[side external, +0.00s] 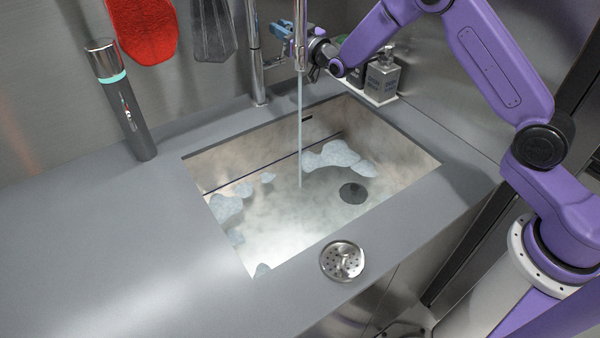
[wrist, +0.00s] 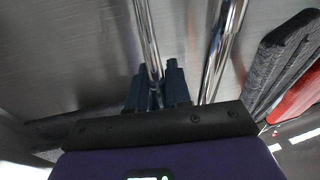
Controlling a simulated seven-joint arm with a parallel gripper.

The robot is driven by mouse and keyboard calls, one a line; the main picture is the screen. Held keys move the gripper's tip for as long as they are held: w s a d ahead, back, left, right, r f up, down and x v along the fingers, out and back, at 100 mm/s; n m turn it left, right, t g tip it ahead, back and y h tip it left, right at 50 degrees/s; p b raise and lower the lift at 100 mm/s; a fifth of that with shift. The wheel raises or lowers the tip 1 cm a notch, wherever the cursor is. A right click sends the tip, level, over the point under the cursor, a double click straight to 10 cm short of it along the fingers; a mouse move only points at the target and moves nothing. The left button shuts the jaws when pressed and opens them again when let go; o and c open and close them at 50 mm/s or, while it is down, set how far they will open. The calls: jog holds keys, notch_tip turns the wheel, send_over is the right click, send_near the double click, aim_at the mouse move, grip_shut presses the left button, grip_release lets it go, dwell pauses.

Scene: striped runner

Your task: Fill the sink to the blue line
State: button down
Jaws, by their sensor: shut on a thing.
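The steel sink (side external: 415,160) is set into the grey counter. A thin stream of water (side external: 300,130) falls from the chrome spout (side external: 300,40) into it. Cloudy water (side external: 300,215) with pale foam patches (side external: 335,154) covers the bottom. A dark line (side external: 240,178) runs along the back wall, above the water; its blue colour is hard to make out. A dark round drain (side external: 353,193) shows through the water; I cannot tell if it is plugged. My gripper (side external: 284,32) is behind the spout, its dark blue fingers (wrist: 158,88) shut on a slim chrome tap lever (wrist: 149,40).
A metal strainer (side external: 342,261) lies on the front rim. Soap bottles (side external: 382,76) stand at the back right corner. A dark flask with a teal ring (side external: 122,105) stands at the back left. Red (side external: 143,28) and grey (side external: 212,28) mitts hang behind. The left counter is clear.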

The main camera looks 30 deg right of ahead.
jog(key=shift+s+f, duration=0.15)
jog(key=shift+f, duration=0.05)
jog(key=shift+s+f+t, duration=0.1)
jog(key=shift+s+t, duration=0.3)
jog(key=shift+t, duration=0.2)
jog(key=shift+s+f, duration=0.1)
jog(key=shift+s, duration=0.05)
jog(key=shift+s+f+n+t, duration=0.15)
jog(key=shift+s+n+t, duration=0.2)
jog(key=shift+t, duration=0.25)
jog(key=shift+s+y, duration=0.15)
jog(key=shift+y, duration=0.25)
jog(key=shift+s+f+n+t, duration=0.25)
jog(key=shift+s+t, duration=0.1)
jog(key=shift+t, duration=0.15)
jog(key=shift+r, duration=0.1)
dwell(5.4)
